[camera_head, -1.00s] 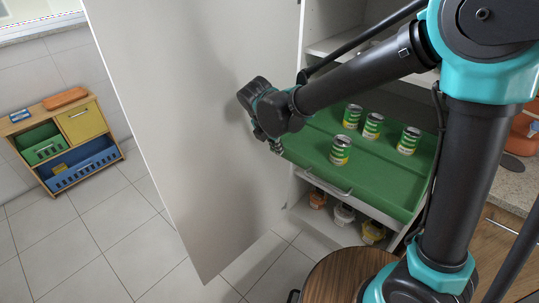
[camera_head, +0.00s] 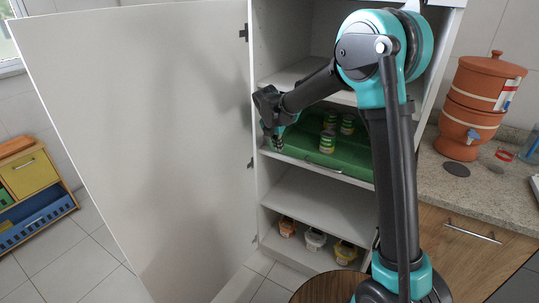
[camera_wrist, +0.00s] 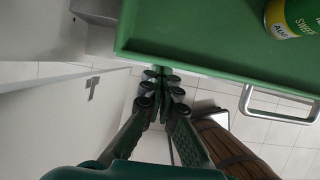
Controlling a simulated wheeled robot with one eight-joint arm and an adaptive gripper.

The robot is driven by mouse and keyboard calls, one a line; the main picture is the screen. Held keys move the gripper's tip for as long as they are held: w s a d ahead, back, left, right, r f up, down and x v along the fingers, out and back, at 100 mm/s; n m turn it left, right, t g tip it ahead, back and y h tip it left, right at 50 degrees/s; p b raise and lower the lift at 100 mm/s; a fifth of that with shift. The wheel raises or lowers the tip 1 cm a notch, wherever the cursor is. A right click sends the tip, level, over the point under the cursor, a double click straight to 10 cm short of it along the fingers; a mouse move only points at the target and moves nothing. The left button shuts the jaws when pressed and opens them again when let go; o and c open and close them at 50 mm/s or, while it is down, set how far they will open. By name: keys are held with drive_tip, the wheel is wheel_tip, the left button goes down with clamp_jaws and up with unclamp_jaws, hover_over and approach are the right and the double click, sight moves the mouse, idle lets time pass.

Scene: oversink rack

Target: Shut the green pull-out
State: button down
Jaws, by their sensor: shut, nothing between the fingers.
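The white cabinet door (camera_head: 150,140) stands wide open on the left. Small containers (camera_head: 315,238) sit on the bottom shelf. A clay water filter (camera_head: 478,105) stands on the counter at right. A round wooden top (camera_head: 325,288) is in front of the cabinet.

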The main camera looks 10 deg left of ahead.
drive_tip(key=w, duration=0.1)
drive_tip(key=w+d, duration=0.1)
drive_tip(key=w, duration=0.1)
drive_tip(key=shift+w+d, duration=0.15)
drive_tip(key=shift+w, duration=0.3)
drive_tip(key=shift+w+d+r, duration=0.1)
drive_tip(key=shift+r, duration=0.05)
drive_tip(key=v, duration=0.5)
drive_tip(key=s+a, duration=0.4)
drive_tip(key=s, duration=0.7)
drive_tip(key=s+d+f+m, duration=0.1)
drive_tip(key=s+d+m, duration=0.2)
drive_tip(key=d+m, duration=0.35)
drive_tip(key=s+d+f+m+y, duration=0.15)
drive_tip(key=d+m, duration=0.25)
drive_tip(key=d, duration=0.5)
drive_tip(key=s+d+f+m+h, duration=0.1)
drive_tip(key=s+d+m, duration=0.2)
drive_tip(key=d+m, duration=0.4)
drive_tip(key=s+d+f+m, duration=0.3)
drive_tip(key=s+d+m, duration=0.3)
drive_tip(key=s+m, duration=0.1)
drive_tip(key=s+d+f+m+y, duration=0.1)
drive_tip(key=s+d+f+m, duration=0.2)
drive_tip(key=s+d+m, duration=0.4)
drive_tip(key=shift+s+f, duration=0.3)
drive_tip(key=shift+f, duration=0.1)
